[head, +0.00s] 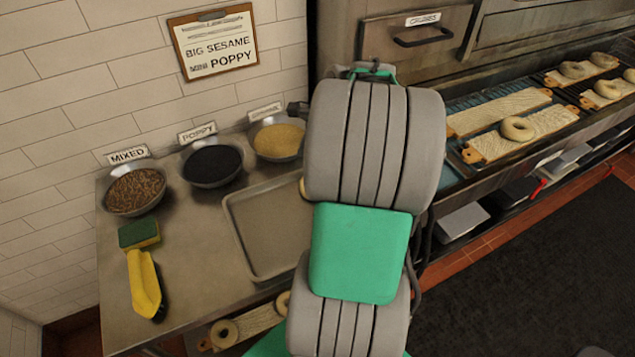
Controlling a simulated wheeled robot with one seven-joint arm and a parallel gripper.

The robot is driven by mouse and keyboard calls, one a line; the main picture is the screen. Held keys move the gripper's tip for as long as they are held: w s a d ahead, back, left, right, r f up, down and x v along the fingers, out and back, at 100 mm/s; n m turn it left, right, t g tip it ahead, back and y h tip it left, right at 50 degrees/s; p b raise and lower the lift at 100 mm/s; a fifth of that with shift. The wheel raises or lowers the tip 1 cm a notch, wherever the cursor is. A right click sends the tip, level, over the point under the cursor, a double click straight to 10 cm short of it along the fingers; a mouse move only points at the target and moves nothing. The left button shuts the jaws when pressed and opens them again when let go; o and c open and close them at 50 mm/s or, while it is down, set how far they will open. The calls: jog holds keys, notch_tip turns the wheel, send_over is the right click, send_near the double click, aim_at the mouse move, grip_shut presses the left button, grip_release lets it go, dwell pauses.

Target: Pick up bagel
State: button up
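A pale bagel (517,129) lies on a wooden board (487,147) at the right. Several more bagels (573,69) sit on boards at the far right. Two bagels (223,333) show on a board low in the picture, below the counter's front edge; the second (283,303) is partly hidden by my arm. A small pale edge (303,188) shows beside my arm at the tray's right side; I cannot tell what it is. My grey and green arm fills the middle of the view. My gripper is not in view.
Bowls of mixed seeds (136,190), poppy (212,163) and sesame (278,139) line the steel counter (190,262). A metal tray (235,243), a sponge (139,234) and a yellow-handled tool (144,283) lie there too. Dark floor matting (530,270) is clear at lower right.

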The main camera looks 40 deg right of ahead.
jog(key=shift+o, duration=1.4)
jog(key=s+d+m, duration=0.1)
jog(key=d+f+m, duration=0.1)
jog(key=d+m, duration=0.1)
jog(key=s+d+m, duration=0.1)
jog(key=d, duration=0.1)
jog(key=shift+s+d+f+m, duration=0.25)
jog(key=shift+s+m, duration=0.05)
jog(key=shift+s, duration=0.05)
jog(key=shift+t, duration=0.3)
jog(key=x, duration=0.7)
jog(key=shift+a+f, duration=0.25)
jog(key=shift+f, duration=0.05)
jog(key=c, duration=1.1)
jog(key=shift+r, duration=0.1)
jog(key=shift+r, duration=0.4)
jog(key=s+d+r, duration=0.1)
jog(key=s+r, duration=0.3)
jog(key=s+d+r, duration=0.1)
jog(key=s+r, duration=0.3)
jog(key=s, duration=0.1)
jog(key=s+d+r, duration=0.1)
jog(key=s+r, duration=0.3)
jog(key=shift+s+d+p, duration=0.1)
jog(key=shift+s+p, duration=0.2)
